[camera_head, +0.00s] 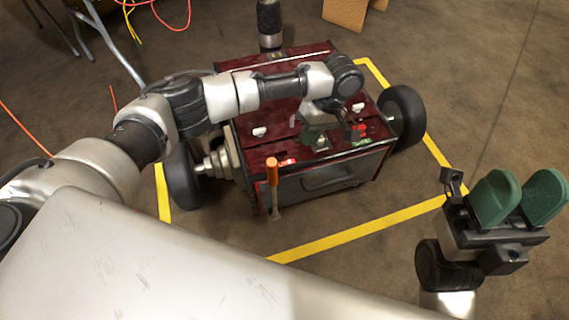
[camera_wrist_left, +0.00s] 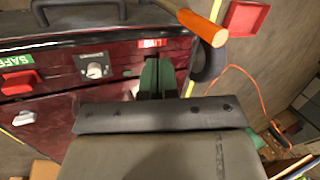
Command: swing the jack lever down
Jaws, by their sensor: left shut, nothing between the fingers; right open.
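The jack lever (camera_head: 272,172) has an orange grip and stands up at the front left corner of the dark red wheeled machine (camera_head: 287,52). In the left wrist view the lever's orange grip (camera_wrist_left: 205,26) crosses the top, slanting, beyond my fingertips. My left gripper (camera_head: 312,134) is above the machine's top panel, to the right of the lever and apart from it. Its green fingers (camera_wrist_left: 158,76) are shut and empty. My right gripper (camera_head: 518,199) is open and empty, off to the right, far from the lever.
The panel carries a dial (camera_wrist_left: 95,69), a red switch (camera_wrist_left: 20,84) and a green label (camera_head: 361,142). Black wheels (camera_head: 403,118) flank the machine. Yellow tape (camera_head: 345,230) surrounds it on the floor. Cables and a cardboard box (camera_head: 345,12) lie at the back.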

